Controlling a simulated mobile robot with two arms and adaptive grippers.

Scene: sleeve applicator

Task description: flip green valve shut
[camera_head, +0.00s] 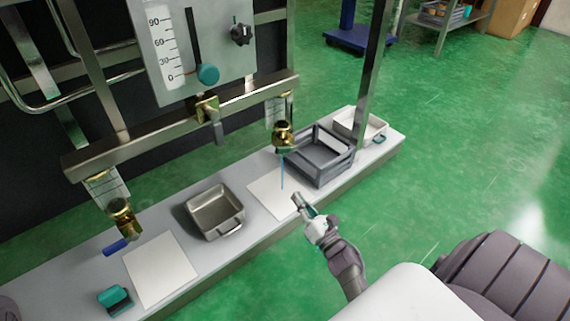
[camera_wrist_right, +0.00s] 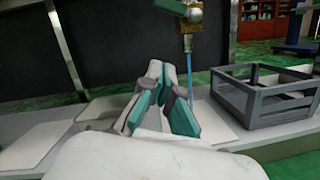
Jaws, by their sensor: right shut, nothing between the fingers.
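A brass valve (camera_head: 283,134) hangs at the right end of the metal rail, with a thin blue stream or line running down from it toward a white sheet. Another brass valve (camera_head: 121,216) at the left has a blue handle (camera_head: 116,246). My right gripper (camera_head: 299,200) is shut and empty, below the right valve and apart from it. Its fingertips also show in the wrist view (camera_wrist_right: 166,70).
A grey crate (camera_head: 320,171) and a white bin (camera_head: 371,122) stand right of the stream on the bench. A metal pan (camera_head: 214,209) and a white sheet (camera_head: 160,268) lie left. A gauge panel (camera_head: 200,45) stands above the rail (camera_head: 170,130).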

